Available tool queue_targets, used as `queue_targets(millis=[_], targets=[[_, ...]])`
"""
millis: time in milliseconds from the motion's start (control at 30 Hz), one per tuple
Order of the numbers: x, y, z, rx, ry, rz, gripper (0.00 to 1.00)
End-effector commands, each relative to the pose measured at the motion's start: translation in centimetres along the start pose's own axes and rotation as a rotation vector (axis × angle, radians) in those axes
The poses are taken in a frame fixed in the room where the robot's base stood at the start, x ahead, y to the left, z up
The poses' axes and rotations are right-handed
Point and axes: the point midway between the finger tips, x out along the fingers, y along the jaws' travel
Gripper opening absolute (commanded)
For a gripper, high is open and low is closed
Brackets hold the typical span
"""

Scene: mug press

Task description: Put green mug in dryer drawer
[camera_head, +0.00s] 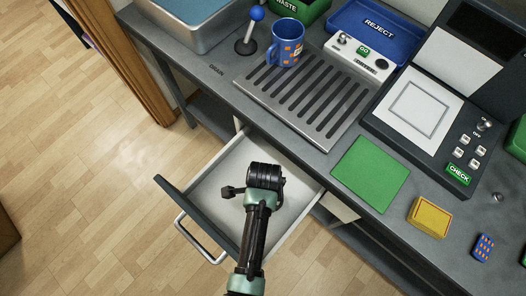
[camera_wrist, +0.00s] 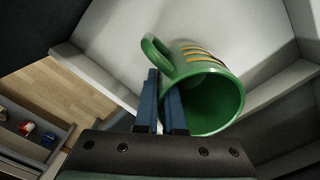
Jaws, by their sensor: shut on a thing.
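The green mug (camera_wrist: 218,68) with orange stripes shows in the wrist view, lying tilted with its open mouth toward the camera. My gripper (camera_wrist: 163,95) has its blue fingers closed on the mug at its rim and handle side. The mug is inside or just over the open white drawer (camera_wrist: 125,40); I cannot tell if it touches the floor. In the head view the drawer (camera_head: 212,192) is pulled out under the counter. There my gripper (camera_head: 265,178) is over the drawer and hides the mug.
A blue mug (camera_head: 286,44) with orange marks stands on the slotted drain (camera_head: 300,92) on the counter. A green square mat (camera_head: 370,173), a yellow block (camera_head: 429,217) and a press panel (camera_head: 416,110) lie to the right. Open wooden floor is at left.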

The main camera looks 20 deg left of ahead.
Motion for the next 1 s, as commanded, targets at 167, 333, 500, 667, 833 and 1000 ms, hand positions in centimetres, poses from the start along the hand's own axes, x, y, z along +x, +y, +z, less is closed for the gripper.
queue_targets(millis=[167,333,500,667,833,1000], targets=[[2.4,-0.1,0.0,0.000,0.000,0.000,0.00],[4.2,-0.1,0.0,-0.001,0.000,-0.003,0.00],[4.2,-0.1,0.0,-0.001,0.000,-0.003,0.00],[4.4,-0.1,0.0,-0.001,0.000,-0.003,0.00],[4.6,0.0,0.0,-0.001,0.000,-0.001,0.22],[4.6,0.0,0.0,-0.001,0.000,-0.001,0.36]])
